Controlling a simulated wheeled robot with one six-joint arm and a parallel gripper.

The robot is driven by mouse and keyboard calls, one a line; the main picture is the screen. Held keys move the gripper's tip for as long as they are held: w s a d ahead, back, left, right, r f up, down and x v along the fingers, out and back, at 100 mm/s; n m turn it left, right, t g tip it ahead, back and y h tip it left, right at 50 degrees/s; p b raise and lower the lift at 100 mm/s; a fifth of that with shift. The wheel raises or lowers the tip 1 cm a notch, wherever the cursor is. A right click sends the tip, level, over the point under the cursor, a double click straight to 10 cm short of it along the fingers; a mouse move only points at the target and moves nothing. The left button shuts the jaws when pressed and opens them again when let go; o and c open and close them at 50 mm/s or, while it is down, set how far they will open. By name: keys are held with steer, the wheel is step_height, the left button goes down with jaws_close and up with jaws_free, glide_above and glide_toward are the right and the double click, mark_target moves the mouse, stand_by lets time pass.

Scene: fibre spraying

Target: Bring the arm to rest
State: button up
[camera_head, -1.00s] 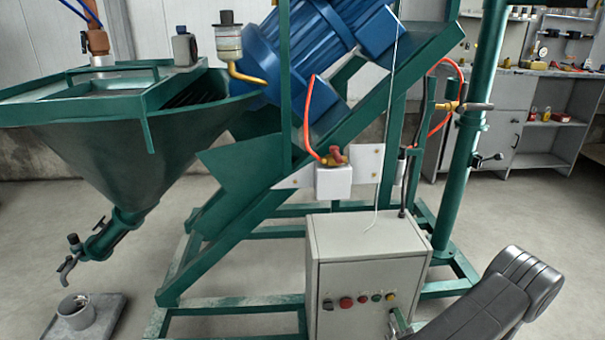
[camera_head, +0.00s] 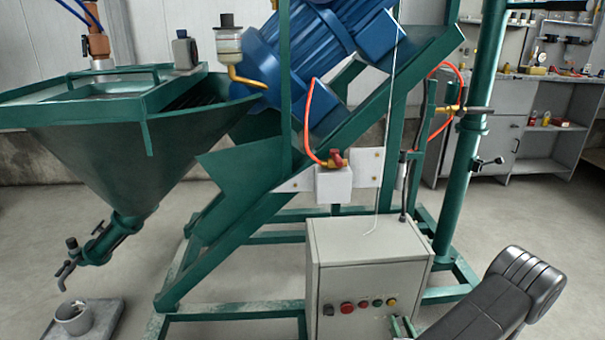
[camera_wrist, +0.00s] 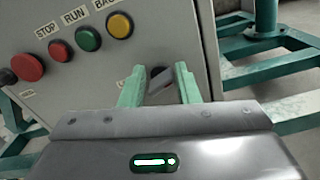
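My arm (camera_head: 500,295) reaches in from the lower right in the head view. My gripper (camera_head: 402,326) is low at the right side of the front of the grey control box (camera_head: 365,277). In the wrist view, the two green fingers of my gripper (camera_wrist: 158,82) are spread apart, so it is open. A small dark-and-grey switch (camera_wrist: 160,84) on the box front shows between them, with gaps on both sides. Whether the fingertips touch the box cannot be told.
Red, green and yellow buttons (camera_wrist: 88,38) line the box front. The green machine frame (camera_head: 235,316) surrounds the box. A hopper (camera_head: 95,165) is at left, above a small pot (camera_head: 74,318) on a tray. Open floor (camera_head: 555,230) lies at right.

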steer(key=shift+a+n, duration=0.15)
steer(key=shift+n, duration=1.15)
steer(key=shift+s+a, duration=0.1)
